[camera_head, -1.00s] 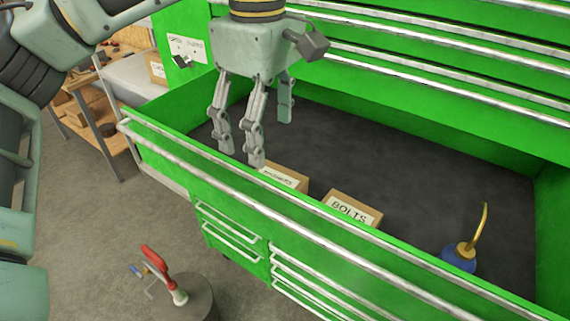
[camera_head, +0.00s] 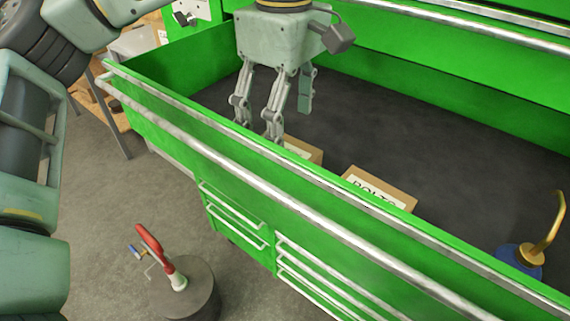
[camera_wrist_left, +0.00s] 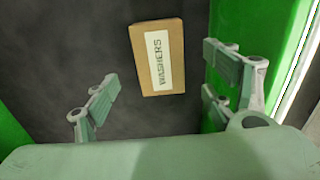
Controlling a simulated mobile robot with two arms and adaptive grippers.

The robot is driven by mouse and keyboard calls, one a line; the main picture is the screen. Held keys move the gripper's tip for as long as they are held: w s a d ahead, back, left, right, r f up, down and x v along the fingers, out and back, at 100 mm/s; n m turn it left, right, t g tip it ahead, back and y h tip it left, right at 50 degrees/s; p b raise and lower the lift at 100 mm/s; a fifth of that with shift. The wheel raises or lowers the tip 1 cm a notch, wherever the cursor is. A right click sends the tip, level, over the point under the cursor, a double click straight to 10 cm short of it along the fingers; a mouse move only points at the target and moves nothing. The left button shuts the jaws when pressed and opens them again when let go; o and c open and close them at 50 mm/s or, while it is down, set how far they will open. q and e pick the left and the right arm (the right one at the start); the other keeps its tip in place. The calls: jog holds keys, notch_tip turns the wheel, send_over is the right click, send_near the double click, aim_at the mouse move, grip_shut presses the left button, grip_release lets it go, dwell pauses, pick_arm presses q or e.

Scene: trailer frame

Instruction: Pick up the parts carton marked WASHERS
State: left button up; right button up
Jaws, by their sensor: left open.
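The brown WASHERS carton (camera_wrist_left: 157,60) lies on the dark drawer floor in the left wrist view, its white label facing up. It lies beyond the finger pads, between the two sides of the gripper, and nothing touches it. In the head view, a carton (camera_head: 313,155) shows just right of my left fingers, its near part hidden by the drawer front and its label unreadable there. My left gripper (camera_head: 274,113) points down inside the open drawer, open and empty. Its fingers also show spread in the left wrist view (camera_wrist_left: 163,92). My right gripper is not in view.
A BOLTS carton (camera_head: 385,186) lies right of the first carton. A blue oil can with a brass spout (camera_head: 546,238) stands at the drawer's right. The green drawer front with its silver rail (camera_head: 270,212) is a raised edge. The drawer floor (camera_head: 430,135) behind the cartons is clear.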

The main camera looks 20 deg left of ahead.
aim_at(310, 153)
pick_arm(q)
jog(key=shift+s+f+p, duration=0.25)
jog(key=shift+f+p, duration=0.1)
jog(key=shift+f, duration=0.45)
jog(key=f+p, duration=0.1)
jog(key=f, duration=0.2)
jog(key=f+p, duration=0.1)
jog(key=shift+w+a+f+p, duration=0.1)
jog(key=shift+w+f+p, duration=0.2)
jog(key=shift+p, duration=0.05)
jog(key=shift+f, duration=0.5)
jog(key=c, duration=1.5)
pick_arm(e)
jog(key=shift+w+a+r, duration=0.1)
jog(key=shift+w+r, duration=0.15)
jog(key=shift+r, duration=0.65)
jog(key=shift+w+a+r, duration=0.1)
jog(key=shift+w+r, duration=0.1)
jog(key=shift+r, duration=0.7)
